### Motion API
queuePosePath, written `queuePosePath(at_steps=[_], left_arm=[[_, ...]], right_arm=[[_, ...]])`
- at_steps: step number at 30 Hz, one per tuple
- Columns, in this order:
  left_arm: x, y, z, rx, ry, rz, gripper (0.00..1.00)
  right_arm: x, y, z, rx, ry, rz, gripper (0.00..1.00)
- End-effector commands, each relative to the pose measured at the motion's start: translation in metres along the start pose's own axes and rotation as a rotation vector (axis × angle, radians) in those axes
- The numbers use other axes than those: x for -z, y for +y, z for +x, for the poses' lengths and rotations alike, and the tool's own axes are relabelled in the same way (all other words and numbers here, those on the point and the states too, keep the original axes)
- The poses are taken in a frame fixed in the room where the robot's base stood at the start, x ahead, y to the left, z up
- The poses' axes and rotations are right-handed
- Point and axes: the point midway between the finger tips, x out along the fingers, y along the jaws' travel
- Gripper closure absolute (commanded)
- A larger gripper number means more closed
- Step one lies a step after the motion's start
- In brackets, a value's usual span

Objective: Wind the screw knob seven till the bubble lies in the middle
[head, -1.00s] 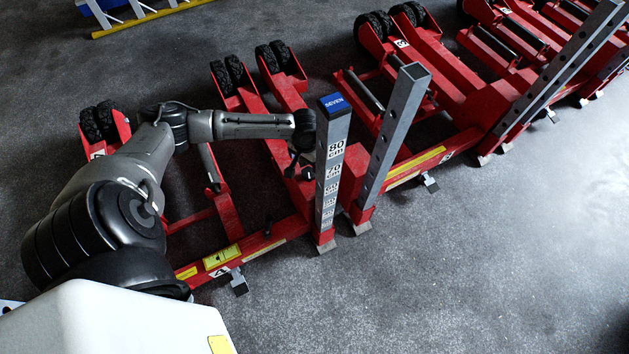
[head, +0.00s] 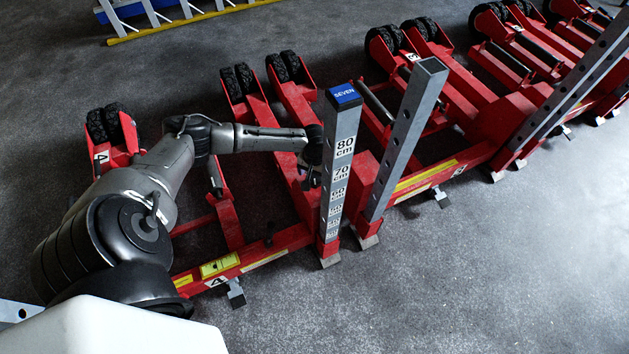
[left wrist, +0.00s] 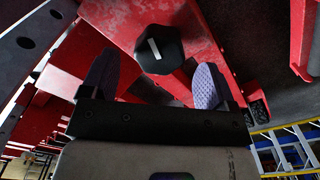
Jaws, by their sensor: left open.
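A post with a blue cap reading SEVEN (head: 343,95) stands on the red jack, with a height scale down its face. My left gripper (head: 311,179) is behind this post in the head view, partly hidden by it. In the left wrist view my left gripper (left wrist: 154,80) is open, its two grey-violet fingers apart. A black faceted screw knob (left wrist: 160,48) with a white mark shows just past and between the fingertips, not gripped. A yellow level vial (head: 220,265) sits on the front red beam; its bubble is too small to place. My right gripper is not in view.
A second grey post with holes (head: 407,135) stands close to the right of the SEVEN post. More red jacks (head: 505,120) line up to the right. A blue and yellow ladder (head: 190,18) lies at the back. The grey floor at front right is clear.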

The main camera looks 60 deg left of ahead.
Motion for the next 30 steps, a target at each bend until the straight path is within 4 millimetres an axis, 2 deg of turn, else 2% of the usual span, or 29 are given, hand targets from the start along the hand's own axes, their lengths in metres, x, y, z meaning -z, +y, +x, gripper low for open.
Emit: queuePosePath(at_steps=[1,6,19,30], left_arm=[[0.000,0.000,0.009,0.000,0.000,0.000,0.19],[0.000,0.000,0.019,-0.001,0.001,0.000,0.19],[0.000,0.000,0.022,0.000,0.001,0.001,0.20],[0.000,0.000,0.022,0.000,0.000,0.001,0.55]], right_arm=[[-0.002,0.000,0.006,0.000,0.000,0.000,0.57],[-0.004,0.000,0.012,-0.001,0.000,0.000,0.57],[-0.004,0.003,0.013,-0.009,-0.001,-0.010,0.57],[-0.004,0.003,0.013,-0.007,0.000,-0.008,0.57]])
